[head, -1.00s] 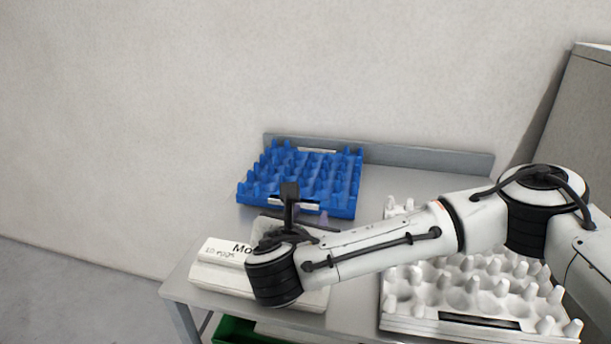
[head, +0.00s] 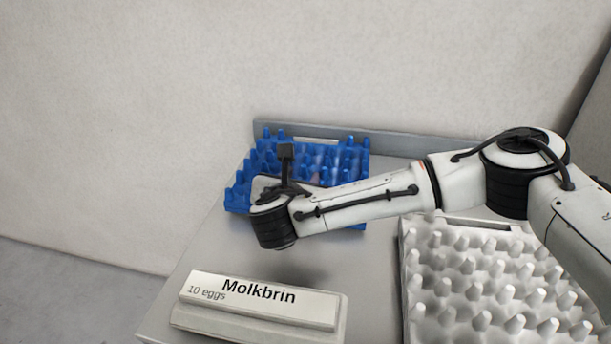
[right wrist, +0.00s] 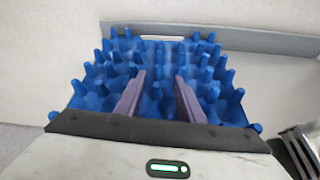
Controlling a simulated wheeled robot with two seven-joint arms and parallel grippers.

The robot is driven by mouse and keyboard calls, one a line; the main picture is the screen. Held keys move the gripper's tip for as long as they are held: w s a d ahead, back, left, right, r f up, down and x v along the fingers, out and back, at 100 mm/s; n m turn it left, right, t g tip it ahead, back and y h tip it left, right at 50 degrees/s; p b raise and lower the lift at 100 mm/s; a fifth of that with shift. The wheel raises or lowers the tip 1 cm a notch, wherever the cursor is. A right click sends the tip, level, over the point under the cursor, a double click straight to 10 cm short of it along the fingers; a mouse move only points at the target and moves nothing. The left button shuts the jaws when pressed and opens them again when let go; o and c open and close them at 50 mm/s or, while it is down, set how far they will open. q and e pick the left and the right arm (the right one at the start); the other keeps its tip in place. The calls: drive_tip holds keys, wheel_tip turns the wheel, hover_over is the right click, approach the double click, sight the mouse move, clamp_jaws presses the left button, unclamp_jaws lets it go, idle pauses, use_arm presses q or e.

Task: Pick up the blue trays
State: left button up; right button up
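The blue tray (head: 240,197) lies on the table near the back wall, its rows of pegs upward. I cannot tell whether it is one tray or a stack. In the right wrist view the blue tray (right wrist: 92,100) fills the middle. My right gripper (right wrist: 160,76) is open, its two purple-grey fingers apart with blue pegs showing between them. In the head view my right gripper (head: 292,180) covers the tray's middle and front. Whether the fingers touch the tray is unclear. My left gripper is not in view.
A white egg carton (head: 255,300) labelled "Molkbrin 10 eggs" lies at the table's front. A white peg tray (head: 490,290) lies at right, under my right arm. A low grey ledge (head: 395,145) runs along the table's back. Bare table shows between carton and blue tray.

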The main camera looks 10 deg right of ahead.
sight(304, 169)
drive_tip(key=x, duration=0.5)
drive_tip(key=shift+w+r+p, duration=0.15)
drive_tip(key=shift+r+p, duration=0.05)
drive_tip(key=shift+p, duration=0.2)
clamp_jaws()
drive_tip(key=shift+r, duration=0.1)
idle(0.9)
